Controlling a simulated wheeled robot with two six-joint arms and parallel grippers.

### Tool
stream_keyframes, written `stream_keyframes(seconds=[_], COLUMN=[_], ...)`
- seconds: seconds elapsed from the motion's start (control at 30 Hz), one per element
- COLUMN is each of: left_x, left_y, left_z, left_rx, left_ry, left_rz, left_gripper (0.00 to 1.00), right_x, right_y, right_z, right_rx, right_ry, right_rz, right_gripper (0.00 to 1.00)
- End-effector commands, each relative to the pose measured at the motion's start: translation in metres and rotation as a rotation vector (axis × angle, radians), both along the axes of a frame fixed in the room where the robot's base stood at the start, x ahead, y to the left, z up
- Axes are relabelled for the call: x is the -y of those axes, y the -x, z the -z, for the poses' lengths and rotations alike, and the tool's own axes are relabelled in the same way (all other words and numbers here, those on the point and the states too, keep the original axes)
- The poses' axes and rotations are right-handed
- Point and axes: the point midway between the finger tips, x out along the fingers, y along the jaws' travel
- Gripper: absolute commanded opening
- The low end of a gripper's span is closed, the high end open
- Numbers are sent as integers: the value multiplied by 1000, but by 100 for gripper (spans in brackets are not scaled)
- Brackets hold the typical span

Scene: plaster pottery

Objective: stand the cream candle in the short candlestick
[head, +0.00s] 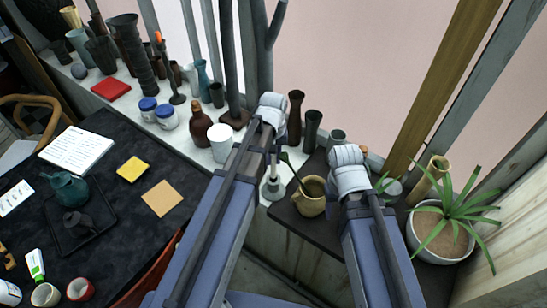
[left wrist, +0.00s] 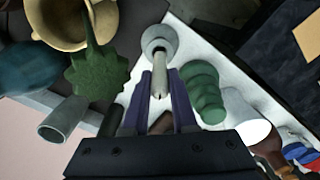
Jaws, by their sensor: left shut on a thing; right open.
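My left gripper (head: 273,160) is shut on the cream candle (left wrist: 160,78), which shows between the purple fingertips in the left wrist view. The short grey candlestick (head: 272,190) stands on the white ledge just below it; its round base also shows in the left wrist view (left wrist: 156,33). The candle lines up with the candlestick; I cannot tell whether its lower end is inside the socket. My right gripper (head: 351,180) is over the dark shelf, open, its fingers mostly hidden by its wrist.
A tan jug (head: 310,203) stands right of the candlestick, with dark vases (head: 312,130) behind it. A white cup (head: 221,143) and a brown bottle (head: 199,125) stand to the left. A potted plant (head: 424,232) is at the far right.

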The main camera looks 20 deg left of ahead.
Motion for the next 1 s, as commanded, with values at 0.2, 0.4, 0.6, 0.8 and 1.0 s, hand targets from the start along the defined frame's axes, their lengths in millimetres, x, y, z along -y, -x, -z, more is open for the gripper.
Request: stream_keyframes(seconds=[0.2,0.4,0.6,0.8,1.0], left_x=[0,0,0,0,0], left_y=[0,0,0,0,0], left_z=[21,36,52,62,64], left_rx=[0,0,0,0,0], left_ry=[0,0,0,0,0], left_rz=[0,0,0,0,0], left_gripper=[0,0,0,0,0], right_x=[0,0,0,0,0], right_y=[0,0,0,0,0], right_z=[21,36,52,62,63], right_rx=[0,0,0,0,0], right_ry=[0,0,0,0,0], right_rz=[0,0,0,0,0], right_gripper=[50,50,50,50,50])
